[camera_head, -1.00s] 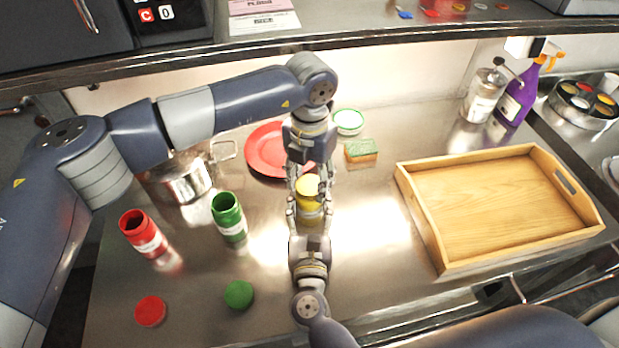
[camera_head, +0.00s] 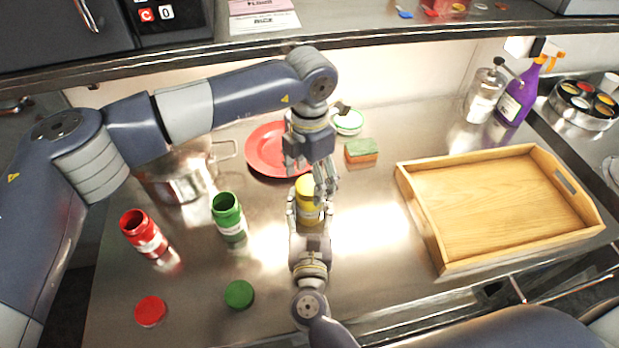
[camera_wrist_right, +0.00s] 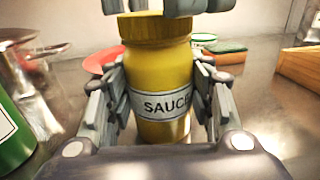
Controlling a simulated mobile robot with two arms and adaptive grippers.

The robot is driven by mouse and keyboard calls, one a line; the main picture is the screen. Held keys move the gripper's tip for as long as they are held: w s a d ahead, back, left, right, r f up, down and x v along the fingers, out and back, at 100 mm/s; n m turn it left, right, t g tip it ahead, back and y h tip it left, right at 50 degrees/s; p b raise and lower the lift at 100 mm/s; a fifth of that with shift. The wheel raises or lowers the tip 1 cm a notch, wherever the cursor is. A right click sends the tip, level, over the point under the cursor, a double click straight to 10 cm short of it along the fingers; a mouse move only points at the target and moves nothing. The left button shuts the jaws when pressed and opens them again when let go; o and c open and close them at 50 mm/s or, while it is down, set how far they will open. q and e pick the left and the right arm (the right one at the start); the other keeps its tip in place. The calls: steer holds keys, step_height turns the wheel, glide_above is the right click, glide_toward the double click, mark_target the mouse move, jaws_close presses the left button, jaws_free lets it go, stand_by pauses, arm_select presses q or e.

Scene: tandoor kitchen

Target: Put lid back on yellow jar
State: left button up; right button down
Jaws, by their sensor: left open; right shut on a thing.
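The yellow jar (camera_head: 306,212) stands upright on the steel counter, and its "SAUCE" label shows in the right wrist view (camera_wrist_right: 163,103). A yellow lid (camera_wrist_right: 155,29) sits on the jar's mouth and looks level; I cannot tell how tight it is. It also shows in the head view (camera_head: 305,184). My right gripper (camera_head: 308,208) is shut on the jar's body, one finger on each side. My left gripper (camera_head: 326,188) is open and empty, pointing down just above and right of the lid. Its fingers partly cover the lid in the head view.
An open red jar (camera_head: 146,236) and an open green jar (camera_head: 229,217) stand left, with a red lid (camera_head: 150,311) and green lid (camera_head: 239,294) in front. A red plate (camera_head: 262,152), sponge (camera_head: 361,152) and metal pot (camera_head: 180,184) lie behind. A wooden tray (camera_head: 437,238) fills the right.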

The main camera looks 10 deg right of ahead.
arm_select(q)
step_height(320, 180, up, 11)
stand_by(0.3)
arm_select(e)
steer(key=c, duration=0.7)
jaws_free()
steer(key=v, duration=1.1)
steer(key=shift+s+a, duration=0.15)
steer(key=shift+s, duration=0.35)
